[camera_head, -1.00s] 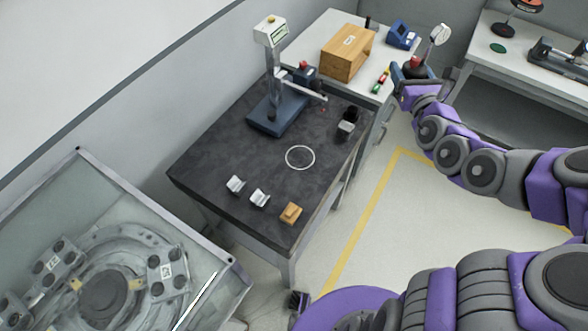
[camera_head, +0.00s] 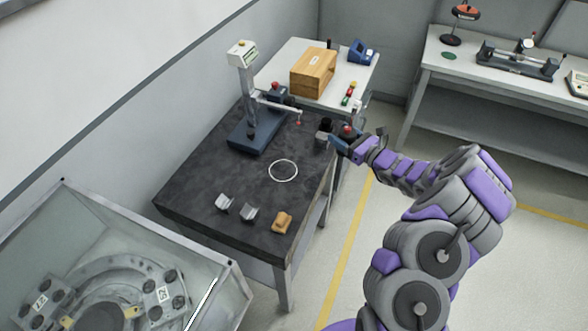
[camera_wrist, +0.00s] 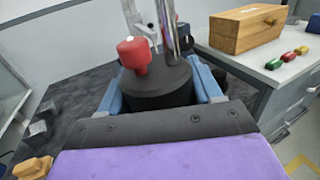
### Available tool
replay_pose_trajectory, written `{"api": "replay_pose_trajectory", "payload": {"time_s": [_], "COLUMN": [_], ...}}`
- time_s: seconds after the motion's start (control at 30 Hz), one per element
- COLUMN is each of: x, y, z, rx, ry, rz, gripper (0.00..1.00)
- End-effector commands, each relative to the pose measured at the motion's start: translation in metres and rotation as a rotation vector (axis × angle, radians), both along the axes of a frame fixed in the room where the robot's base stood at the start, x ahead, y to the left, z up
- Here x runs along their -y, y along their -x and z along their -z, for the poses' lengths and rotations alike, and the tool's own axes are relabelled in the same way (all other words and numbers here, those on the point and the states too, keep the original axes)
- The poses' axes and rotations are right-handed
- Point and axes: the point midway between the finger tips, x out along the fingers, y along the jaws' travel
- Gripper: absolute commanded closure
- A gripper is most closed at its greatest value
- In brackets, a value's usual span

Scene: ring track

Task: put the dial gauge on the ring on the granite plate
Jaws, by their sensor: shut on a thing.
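The dial gauge has a black round base (camera_wrist: 158,92), a red knob (camera_wrist: 133,54) and a chrome post (camera_wrist: 169,30); its dial face is out of the wrist view. My gripper (camera_wrist: 160,88) is shut on the base, a blue finger on each side. The white ring (camera_head: 283,181) is marked on the plate, to the left of my gripper and nearer the front. It looks empty.
A stand with a blue base (camera_head: 258,139) and a sideways arm is behind the ring. Two silver blocks (camera_head: 224,204) and a wooden block (camera_head: 282,222) lie near the front. A wooden box (camera_head: 312,75) stands on the back table.

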Motion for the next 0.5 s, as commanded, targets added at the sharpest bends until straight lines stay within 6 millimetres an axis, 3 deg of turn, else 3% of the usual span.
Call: {"api": "replay_pose_trajectory", "payload": {"time_s": [0.03,0.2,0.37,0.5], "x": [-0.007,-0.012,-0.014,-0.035], "y": [0.003,0.012,0.016,0.015], "z": [0.013,0.039,0.047,0.050], "rx": [0.000,0.003,0.005,0.007], "ry": [0.001,-0.001,-0.009,-0.014], "rz": [-0.033,-0.103,-0.130,-0.134], "gripper": [0.86,0.86,0.86,0.86]}}
